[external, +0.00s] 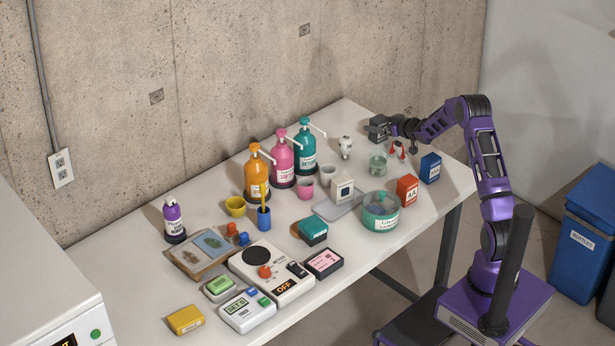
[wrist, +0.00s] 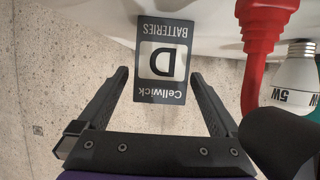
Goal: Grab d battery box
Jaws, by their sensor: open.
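The D battery box is dark grey with a white square and a black D, and reads "Cellwick D BATTERIES" upside down in the wrist view (wrist: 161,88). In the external view the dark box (external: 377,128) stands near the far right end of the table. My gripper (wrist: 160,78) is open, with one finger on each side of the box's near end and gaps showing between fingers and box. In the external view my gripper (external: 396,127) is right beside the box, reaching from the right.
A red object (wrist: 257,30) and a light bulb (wrist: 293,78) are close on the right in the wrist view. A glass jar (external: 378,164), a red AA box (external: 407,189) and a blue box (external: 430,168) stand nearby. The concrete wall is behind the table.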

